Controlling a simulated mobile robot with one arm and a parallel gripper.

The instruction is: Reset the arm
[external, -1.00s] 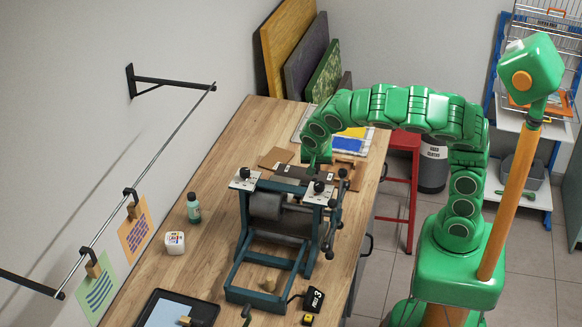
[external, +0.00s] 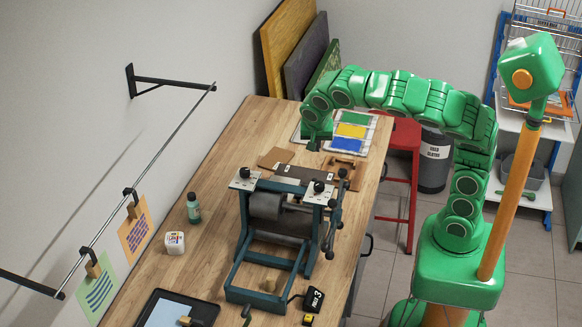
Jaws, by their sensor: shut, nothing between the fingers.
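My green arm reaches from the right over the far part of the wooden table (external: 262,121). My gripper (external: 314,147) is at the end of the arm, pointing down, shut with nothing in it. It is above the table beside the left edge of a sheet with green, yellow and blue blocks (external: 350,131). Its fingertips are small and dark here, and I cannot tell how high they are above the table.
A blue-grey roller press (external: 268,206) stands below my gripper in the picture. A brown board (external: 276,157) and a wooden piece (external: 344,172) lie behind it. Panels (external: 287,45) lean at the back wall. A red stool (external: 405,165) stands right of the table.

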